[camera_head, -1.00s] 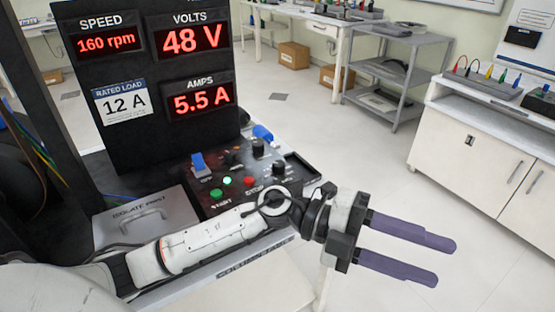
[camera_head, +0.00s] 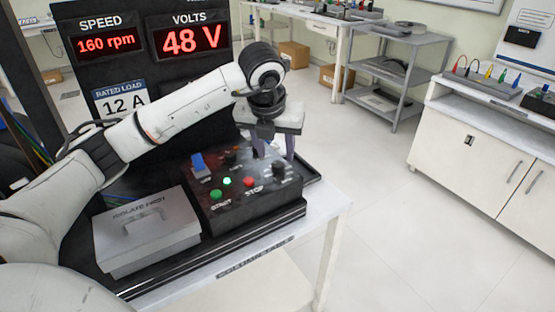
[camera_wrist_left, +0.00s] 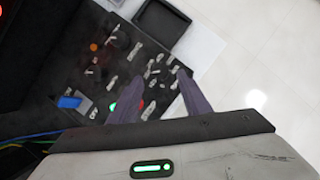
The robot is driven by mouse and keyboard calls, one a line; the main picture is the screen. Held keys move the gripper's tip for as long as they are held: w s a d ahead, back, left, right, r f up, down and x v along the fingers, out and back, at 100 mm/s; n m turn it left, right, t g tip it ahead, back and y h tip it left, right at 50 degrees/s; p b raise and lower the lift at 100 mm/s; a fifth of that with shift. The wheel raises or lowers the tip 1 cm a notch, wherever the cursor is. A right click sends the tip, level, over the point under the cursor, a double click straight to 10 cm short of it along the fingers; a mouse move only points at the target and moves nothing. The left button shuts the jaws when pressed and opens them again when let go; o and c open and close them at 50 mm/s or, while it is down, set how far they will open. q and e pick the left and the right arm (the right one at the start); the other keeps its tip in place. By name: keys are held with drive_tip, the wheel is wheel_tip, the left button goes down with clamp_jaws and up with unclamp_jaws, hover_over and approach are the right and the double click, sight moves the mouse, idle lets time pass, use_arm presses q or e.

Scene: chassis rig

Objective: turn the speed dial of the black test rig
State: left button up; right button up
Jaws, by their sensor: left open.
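The black test rig's control panel (camera_head: 235,207) carries a blue switch (camera_head: 198,163), a green START button (camera_head: 215,195), a red STOP button (camera_head: 249,182) and black knobs, one of them (camera_head: 279,171) at the right. I cannot read which knob is the speed dial. My left gripper (camera_head: 273,150) points down over the panel's back right, its fingers apart and nothing seen between them. One finger hides part of the knob area. In the left wrist view the open fingers (camera_wrist_left: 159,74) reach over the blurred panel. My right gripper is not in view.
The display board shows SPEED 160 rpm (camera_head: 106,44) and 48 V (camera_head: 192,40); my arm hides the amps readout. A grey ISOLATE FIRST box (camera_head: 150,245) sits left of the panel. A black tray (camera_wrist_left: 167,22) lies beside the panel. The floor to the right is clear.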

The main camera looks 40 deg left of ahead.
sight(278, 164)
use_arm(q)
drive_tip(key=x, duration=0.5)
drive_tip(key=shift+d, duration=0.1)
drive_tip(key=c, duration=1)
